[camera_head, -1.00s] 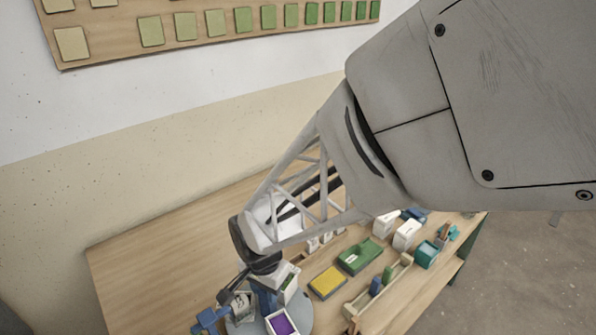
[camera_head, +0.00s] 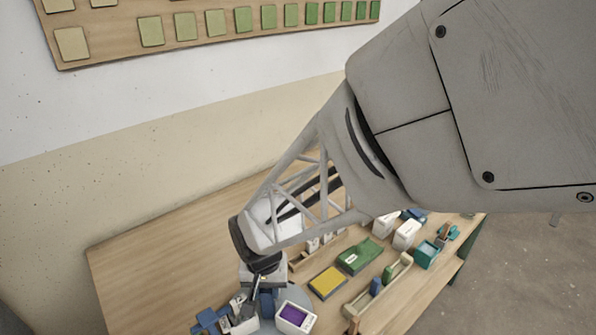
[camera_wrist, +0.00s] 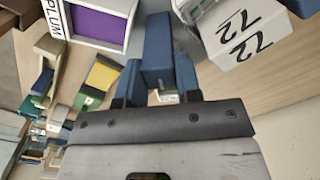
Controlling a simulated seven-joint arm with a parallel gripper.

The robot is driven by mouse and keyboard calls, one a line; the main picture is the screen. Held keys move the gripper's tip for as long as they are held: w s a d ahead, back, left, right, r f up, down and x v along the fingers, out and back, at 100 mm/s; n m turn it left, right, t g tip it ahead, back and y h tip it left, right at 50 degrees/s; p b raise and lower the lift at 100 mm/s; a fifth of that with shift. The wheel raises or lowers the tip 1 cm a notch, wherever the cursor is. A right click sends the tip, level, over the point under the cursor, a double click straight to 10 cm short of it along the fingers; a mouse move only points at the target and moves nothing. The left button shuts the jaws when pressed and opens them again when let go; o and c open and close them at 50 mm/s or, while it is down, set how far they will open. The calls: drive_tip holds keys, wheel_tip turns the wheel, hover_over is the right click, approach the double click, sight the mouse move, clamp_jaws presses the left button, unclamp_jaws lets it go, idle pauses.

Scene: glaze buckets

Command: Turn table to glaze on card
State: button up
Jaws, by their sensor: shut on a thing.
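A round grey turntable (camera_head: 290,294) stands at the near end of the table, partly hidden by my gripper. A white bucket with purple glaze (camera_head: 296,317) sits on its right side; in the wrist view its side reads "PLUM" (camera_wrist: 58,20). A white box marked "72" (camera_wrist: 240,32) is on the right in the wrist view. My gripper (camera_wrist: 156,80) is over the turntable and shut on a blue upright block (camera_wrist: 157,48), which stands between its fingers. In the head view my gripper (camera_head: 264,290) hides most of that block. I cannot make out a separate glaze card.
Right of the turntable are a yellow-topped box (camera_head: 327,282), a green box (camera_head: 359,256) and a long pale tray (camera_head: 380,292). White boxes (camera_head: 406,234) and a teal container (camera_head: 427,254) stand farther right. The table's left part (camera_head: 165,255) is clear.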

drive_tip(key=shift+n, duration=1)
drive_tip(key=o, duration=0.9)
drive_tip(key=shift+r, duration=0.1)
drive_tip(key=shift+r, duration=3.4)
drive_tip(key=shift+d+r, duration=0.1)
drive_tip(key=shift+d, duration=0.05)
drive_tip(key=d+r+m+t, duration=0.1)
drive_tip(key=d+r, duration=0.3)
drive_tip(key=d, duration=0.3)
drive_tip(key=d+r, duration=0.4)
drive_tip(key=d, duration=0.4)
drive_tip(key=shift+s+d+r+m+t, duration=0.3)
drive_tip(key=shift+s+d+r, duration=0.55)
drive_tip(key=shift+s+d, duration=1.05)
drive_tip(key=shift+s+d+r+m+t, duration=0.35)
drive_tip(key=shift+s+d+r, duration=0.6)
drive_tip(key=shift+d, duration=1.85)
drive_tip(key=shift+s+d+r+m+t, duration=0.15)
drive_tip(key=shift+s+d+r+m, duration=0.45)
drive_tip(key=shift+s+d, duration=1.35)
